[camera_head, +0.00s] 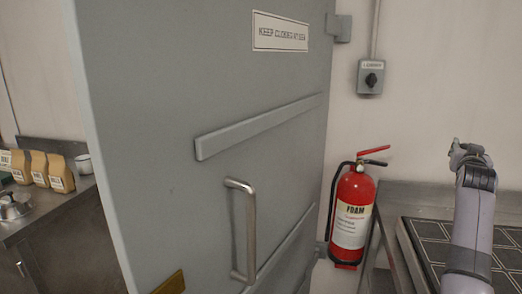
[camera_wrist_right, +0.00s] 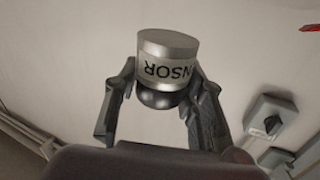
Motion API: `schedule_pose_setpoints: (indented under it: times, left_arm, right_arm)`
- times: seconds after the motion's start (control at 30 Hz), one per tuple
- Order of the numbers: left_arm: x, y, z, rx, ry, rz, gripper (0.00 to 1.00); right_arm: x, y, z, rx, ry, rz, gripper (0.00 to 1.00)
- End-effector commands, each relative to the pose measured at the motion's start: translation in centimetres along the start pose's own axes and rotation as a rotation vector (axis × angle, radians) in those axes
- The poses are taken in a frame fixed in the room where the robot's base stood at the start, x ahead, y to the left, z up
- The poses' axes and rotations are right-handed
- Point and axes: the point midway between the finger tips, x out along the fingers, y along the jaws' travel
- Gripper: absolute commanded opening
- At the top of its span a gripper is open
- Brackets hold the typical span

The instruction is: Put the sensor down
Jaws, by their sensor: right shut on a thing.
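The sensor (camera_wrist_right: 167,52) is a silver cylinder with a pale label reading "SOR" upside down and a dark rounded end. It shows in the right wrist view, between the fingers of my right gripper (camera_wrist_right: 160,98), which is shut on its dark end. In the head view my right gripper (camera_head: 467,150) is raised at the right, above a dark tiled top (camera_head: 455,243). The sensor cannot be made out in the head view. My left gripper is not in view.
A grey door (camera_head: 210,110) with a bar handle (camera_head: 245,230) stands ajar in front. A red fire extinguisher (camera_head: 351,215) hangs right of it, below a switch box (camera_head: 370,77). At left, a metal counter (camera_head: 50,215) holds several brown bags (camera_head: 40,167).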

Motion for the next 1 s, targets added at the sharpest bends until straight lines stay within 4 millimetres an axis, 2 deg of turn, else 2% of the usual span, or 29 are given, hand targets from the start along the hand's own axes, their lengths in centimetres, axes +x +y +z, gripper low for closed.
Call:
schedule_pose_setpoints:
  times: [0.03,0.27,0.4,0.57,0.77,0.9,1.0]
  left_arm:
    - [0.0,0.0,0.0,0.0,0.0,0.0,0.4]
    - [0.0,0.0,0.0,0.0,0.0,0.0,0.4]
    - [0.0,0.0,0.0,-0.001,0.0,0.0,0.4]
    - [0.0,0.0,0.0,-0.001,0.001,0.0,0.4]
    - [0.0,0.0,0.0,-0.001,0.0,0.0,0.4]
    - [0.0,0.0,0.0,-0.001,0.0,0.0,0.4]
    - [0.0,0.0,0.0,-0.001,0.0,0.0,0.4]
  right_arm:
    - [-0.7,-0.8,1.8,-0.01,-0.006,-0.018,0.0]
    - [-4.9,-4.9,8.9,-0.013,-0.019,-0.127,0.0]
    - [-9.2,-7.7,14.4,-0.01,-0.03,-0.218,0.0]
    - [-14.5,-9.8,19.5,-0.006,-0.038,-0.308,0.0]
    - [-22.3,-11.7,25.1,-0.002,-0.051,-0.414,0.0]
    - [-28.8,-12.2,28.3,0.0,-0.058,-0.483,0.0]
    - [-34.0,-12.2,29.9,0.003,-0.063,-0.527,0.0]
